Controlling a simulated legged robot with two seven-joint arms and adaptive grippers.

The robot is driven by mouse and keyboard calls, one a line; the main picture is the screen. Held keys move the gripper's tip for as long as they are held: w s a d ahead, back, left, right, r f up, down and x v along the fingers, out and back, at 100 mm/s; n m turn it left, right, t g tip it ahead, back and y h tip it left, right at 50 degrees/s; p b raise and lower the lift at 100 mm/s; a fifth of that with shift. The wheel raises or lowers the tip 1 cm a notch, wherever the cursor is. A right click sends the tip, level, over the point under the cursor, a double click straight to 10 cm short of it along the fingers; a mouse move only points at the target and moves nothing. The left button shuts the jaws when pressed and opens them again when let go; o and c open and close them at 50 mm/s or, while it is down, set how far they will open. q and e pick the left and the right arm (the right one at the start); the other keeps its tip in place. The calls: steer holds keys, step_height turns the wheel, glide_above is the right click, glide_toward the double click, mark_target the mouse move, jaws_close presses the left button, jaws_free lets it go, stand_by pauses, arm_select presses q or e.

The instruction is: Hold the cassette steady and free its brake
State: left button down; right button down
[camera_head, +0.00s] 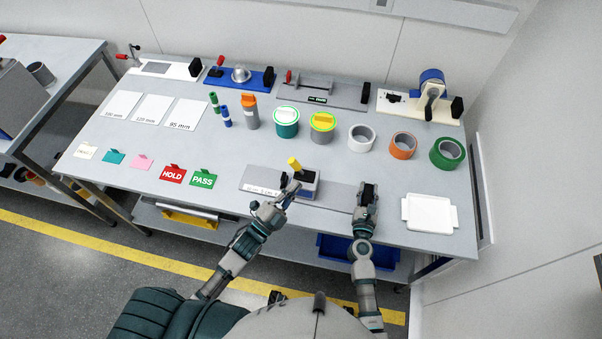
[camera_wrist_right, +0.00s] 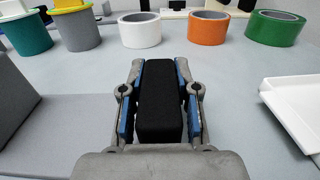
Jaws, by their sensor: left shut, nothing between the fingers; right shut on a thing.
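A yellow-tipped lever (camera_head: 294,163), apparently the brake, stands tilted up from the block. My left gripper (camera_head: 290,190) is shut and empty at the front left of the block; whether it touches the block is unclear. My right gripper (camera_head: 367,193) is shut on a black upright grip (camera_wrist_right: 160,100) at the base's right end. The wrist view shows its blue-lined fingers on both sides of this grip.
A white tray (camera_head: 429,213) lies right of my right gripper. Several tape rolls, including an orange one (camera_head: 403,145), stand behind. Other fixtures (camera_head: 322,92) line the back edge.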

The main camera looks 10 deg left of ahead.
arm_select(q)
steer(key=shift+v, duration=1.85)
arm_select(e)
steer(key=shift+f, duration=0.2)
steer(key=c, duration=0.8)
jaws_free()
arm_select(q)
steer(key=shift+w, duration=0.15)
arm_select(e)
steer(key=shift+o, duration=0.2)
steer(key=shift+r, duration=0.1)
steer(key=shift+s, duration=0.1)
